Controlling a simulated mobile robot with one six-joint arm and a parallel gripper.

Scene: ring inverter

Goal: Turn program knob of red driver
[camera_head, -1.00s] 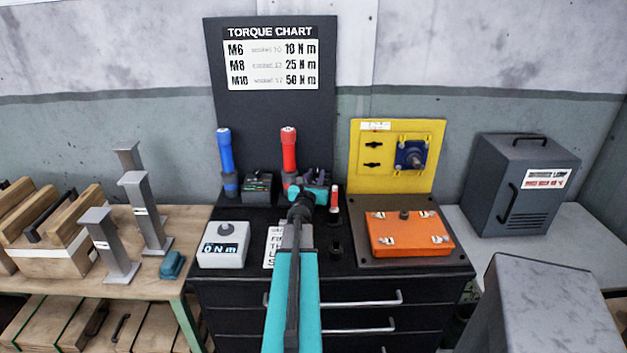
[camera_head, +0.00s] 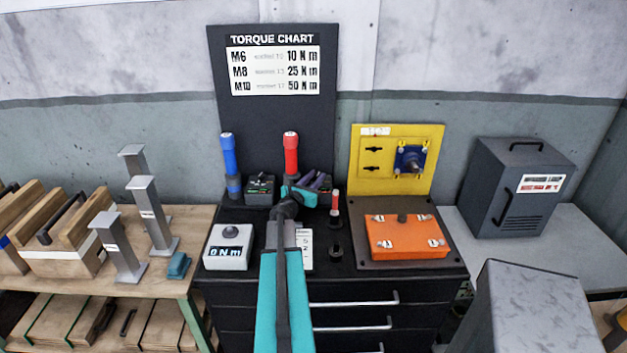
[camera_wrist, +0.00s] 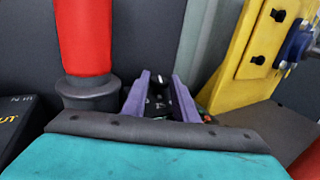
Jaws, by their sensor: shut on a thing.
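The red driver (camera_head: 291,157) stands upright at the back of the black workbench. It also shows in the wrist view, large at the left (camera_wrist: 85,40), in a dark round holder. My gripper (camera_head: 320,180) is just right of the driver's foot. Its two purple fingers (camera_wrist: 158,95) are closed around a small dark part with a white mark, the program knob (camera_wrist: 158,88), on the dark base beside the driver. The fingers hide most of the knob and base, so the knob's setting cannot be read.
A blue driver (camera_head: 229,160) stands left of the red one. A grey torque tester (camera_head: 228,248) and a small red-handled tool (camera_head: 335,203) stand nearby. A yellow panel (camera_head: 372,182) and an orange plate (camera_head: 405,236) are right. A torque chart (camera_head: 275,65) stands behind.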

